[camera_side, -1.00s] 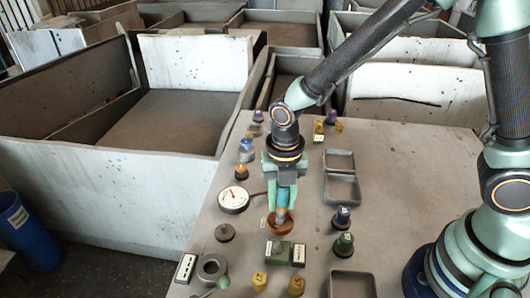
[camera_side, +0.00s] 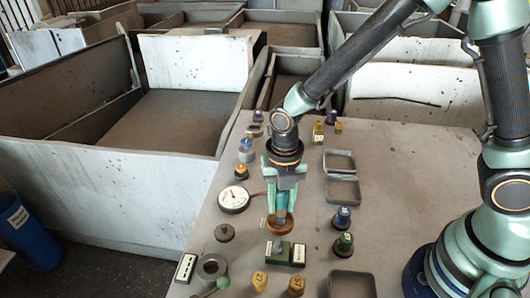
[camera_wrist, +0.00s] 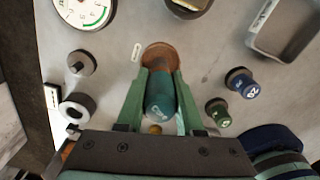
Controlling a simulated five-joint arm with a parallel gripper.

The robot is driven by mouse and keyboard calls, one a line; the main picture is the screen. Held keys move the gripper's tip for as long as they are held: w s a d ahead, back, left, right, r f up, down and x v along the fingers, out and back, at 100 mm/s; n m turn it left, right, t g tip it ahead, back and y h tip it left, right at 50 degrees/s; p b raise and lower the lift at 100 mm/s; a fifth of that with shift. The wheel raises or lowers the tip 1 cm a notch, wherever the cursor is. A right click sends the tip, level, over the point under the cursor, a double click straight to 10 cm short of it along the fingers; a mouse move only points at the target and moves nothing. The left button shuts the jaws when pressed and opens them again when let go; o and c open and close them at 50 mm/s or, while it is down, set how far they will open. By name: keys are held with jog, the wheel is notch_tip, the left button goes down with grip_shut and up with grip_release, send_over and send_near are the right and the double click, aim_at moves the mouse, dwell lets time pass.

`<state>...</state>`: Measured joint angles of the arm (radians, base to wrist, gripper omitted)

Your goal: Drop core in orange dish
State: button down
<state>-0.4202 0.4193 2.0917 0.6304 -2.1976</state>
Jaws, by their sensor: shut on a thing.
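My gripper (camera_wrist: 161,92) is shut on the teal core (camera_wrist: 160,98), a cylinder with pale lettering, with one green finger on each side of it. The core's far end overlaps the brown-orange dish (camera_wrist: 160,54) in the wrist view. In the side view my gripper (camera_side: 281,205) points down at the orange dish (camera_side: 281,228), and the core stands roughly upright between the fingers. The core's lower end is at or just over the dish; whether it touches the bottom is hidden.
A dial gauge (camera_side: 233,199) and a dark knob (camera_side: 225,232) stand left of the dish. A green block (camera_side: 279,251) lies in front. Blue (camera_side: 341,217) and green (camera_side: 343,243) labelled parts and grey trays (camera_side: 342,189) are on the right.

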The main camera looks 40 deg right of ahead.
jog(key=shift+f, duration=0.45)
dwell(0.5)
jog(key=shift+r, duration=0.1)
jog(key=shift+r, duration=3.9)
